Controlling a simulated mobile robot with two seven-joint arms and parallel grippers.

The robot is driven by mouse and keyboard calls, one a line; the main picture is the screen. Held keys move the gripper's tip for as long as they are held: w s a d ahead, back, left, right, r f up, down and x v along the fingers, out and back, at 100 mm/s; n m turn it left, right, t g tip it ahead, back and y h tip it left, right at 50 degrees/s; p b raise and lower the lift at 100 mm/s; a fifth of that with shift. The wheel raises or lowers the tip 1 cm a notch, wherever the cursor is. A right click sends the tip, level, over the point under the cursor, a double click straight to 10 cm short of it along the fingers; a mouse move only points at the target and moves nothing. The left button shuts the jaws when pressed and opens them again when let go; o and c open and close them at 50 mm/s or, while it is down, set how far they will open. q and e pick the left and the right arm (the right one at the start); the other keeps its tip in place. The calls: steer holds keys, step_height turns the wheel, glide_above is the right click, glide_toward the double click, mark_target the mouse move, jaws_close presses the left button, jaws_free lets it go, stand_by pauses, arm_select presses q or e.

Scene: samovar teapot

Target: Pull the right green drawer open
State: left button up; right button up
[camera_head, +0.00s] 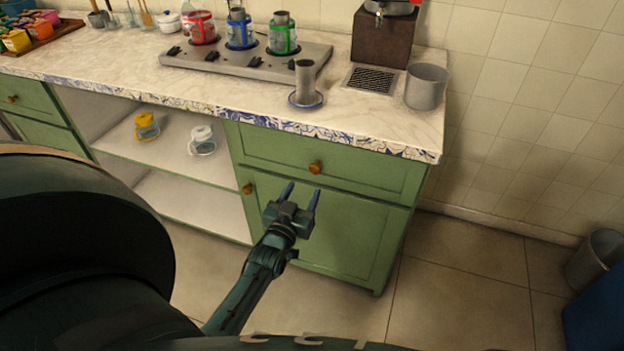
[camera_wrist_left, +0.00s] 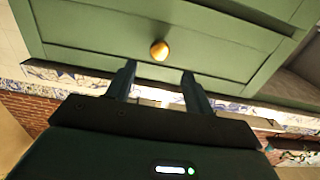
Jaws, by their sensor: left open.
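The right green drawer (camera_head: 365,174) is shut under the right part of the counter. Its round brass knob (camera_head: 315,167) is at the middle of its front. My left gripper (camera_head: 303,190) is open and empty in front of the cabinet, just below the knob in the head view. In the left wrist view the drawer front (camera_wrist_left: 100,30) fills the upper part, and the knob (camera_wrist_left: 159,50) lies between the lines of the two open fingers (camera_wrist_left: 160,76), beyond their tips. The fingers look apart from the knob. My right gripper is not in view.
A green cabinet door (camera_head: 355,235) with its own knob (camera_head: 248,188) is below the drawer. Open shelves (camera_head: 170,155) are to the left. The counter (camera_head: 240,95) holds a stove (camera_head: 225,62), a cup on a saucer (camera_head: 305,85) and a metal pot (camera_head: 427,85).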

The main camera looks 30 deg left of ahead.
mark_target(314, 171)
arm_select(q)
steer(key=b+x, duration=0.3)
steer(key=x, duration=0.3)
steer(key=shift+w+f, duration=0.1)
steer(key=shift+f, duration=0.1)
steer(key=shift+w+r, duration=0.15)
steer(key=shift+w, duration=0.4)
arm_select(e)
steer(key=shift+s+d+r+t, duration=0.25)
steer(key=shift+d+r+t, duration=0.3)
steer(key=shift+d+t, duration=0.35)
arm_select(q)
steer(key=shift+c, duration=0.5)
jaws_close()
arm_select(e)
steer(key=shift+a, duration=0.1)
